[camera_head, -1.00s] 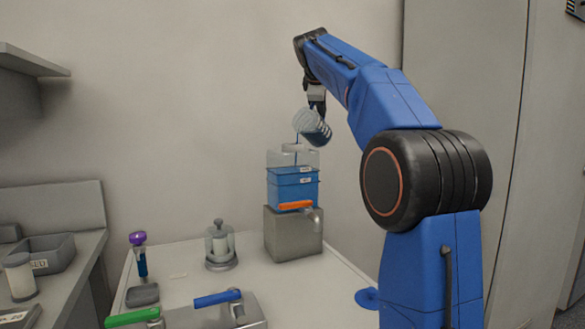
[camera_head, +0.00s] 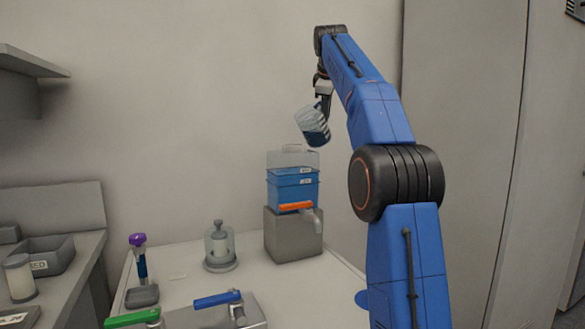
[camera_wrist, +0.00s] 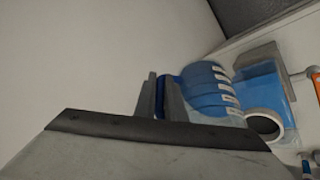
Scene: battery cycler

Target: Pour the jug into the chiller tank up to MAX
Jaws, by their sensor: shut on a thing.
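My gripper (camera_head: 323,88) is shut on the jug (camera_head: 313,122), a clear vessel with blue liquid in its lower part. The jug is held in the air above the chiller tank, tilted, and no stream leaves it. The chiller tank (camera_head: 292,188) is a clear box on a grey block, with blue liquid in its lower part and small white labels on its front. The liquid surface lies near the upper label; the label text is too small to read. In the wrist view the jug (camera_wrist: 210,88) sits beyond the gripper fingers (camera_wrist: 161,98), partly in front of the tank (camera_wrist: 262,85).
An orange-handled tap (camera_head: 296,206) is at the tank's base. A clear cylinder with a plunger (camera_head: 219,245) and a purple-capped tube (camera_head: 140,255) stand to the left. Blue (camera_head: 217,299) and green (camera_head: 132,318) handles are at the front. A grey bin (camera_head: 45,255) is on the left bench.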

